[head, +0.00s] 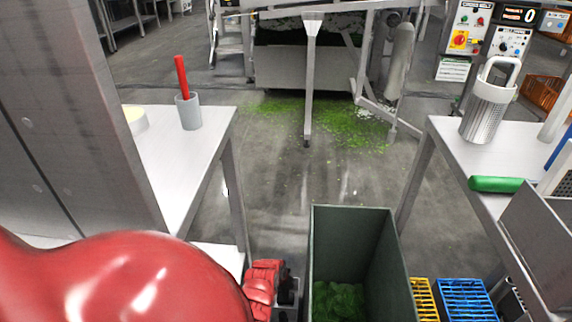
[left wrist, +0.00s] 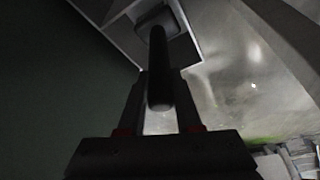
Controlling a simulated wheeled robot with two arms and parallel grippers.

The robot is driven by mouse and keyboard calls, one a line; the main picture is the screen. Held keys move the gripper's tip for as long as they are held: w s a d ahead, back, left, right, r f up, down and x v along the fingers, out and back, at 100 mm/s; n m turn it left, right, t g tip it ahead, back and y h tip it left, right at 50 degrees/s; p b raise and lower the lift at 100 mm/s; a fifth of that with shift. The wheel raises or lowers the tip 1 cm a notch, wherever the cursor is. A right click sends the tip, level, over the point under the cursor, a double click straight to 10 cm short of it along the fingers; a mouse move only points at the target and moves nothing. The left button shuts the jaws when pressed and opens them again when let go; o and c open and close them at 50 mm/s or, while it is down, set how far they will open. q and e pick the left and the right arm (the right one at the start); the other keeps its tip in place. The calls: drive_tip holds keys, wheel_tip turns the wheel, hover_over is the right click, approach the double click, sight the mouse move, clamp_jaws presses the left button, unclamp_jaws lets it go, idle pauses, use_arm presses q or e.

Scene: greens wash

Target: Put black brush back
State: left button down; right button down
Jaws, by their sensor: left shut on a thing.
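In the left wrist view my left gripper (left wrist: 160,82) is shut on a dark rod, the handle of the black brush (left wrist: 158,65). The handle's near end points at the camera. Its far end meets a dark grey blocky shape (left wrist: 152,20); I cannot tell whether that is the brush head or a holder. A grey cup (head: 189,112) holding a red-handled tool (head: 181,76) stands on the left table. My right gripper is not in view.
The left table (head: 180,160) also bears a pale round object (head: 135,119). A tall green bin (head: 352,215) with leaves inside stands at bottom centre. The right table (head: 450,140) bears a perforated metal canister (head: 487,108) and a green cylinder (head: 496,184). Greens litter the floor behind.

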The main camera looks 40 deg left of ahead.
use_arm(q)
drive_tip(key=shift+f+b, duration=0.45)
drive_tip(key=shift+f, duration=0.1)
drive_tip(key=c, duration=0.5)
unclamp_jaws()
drive_tip(key=p+v, duration=1)
drive_tip(key=v, duration=0.2)
drive_tip(key=shift+d+f, duration=0.1)
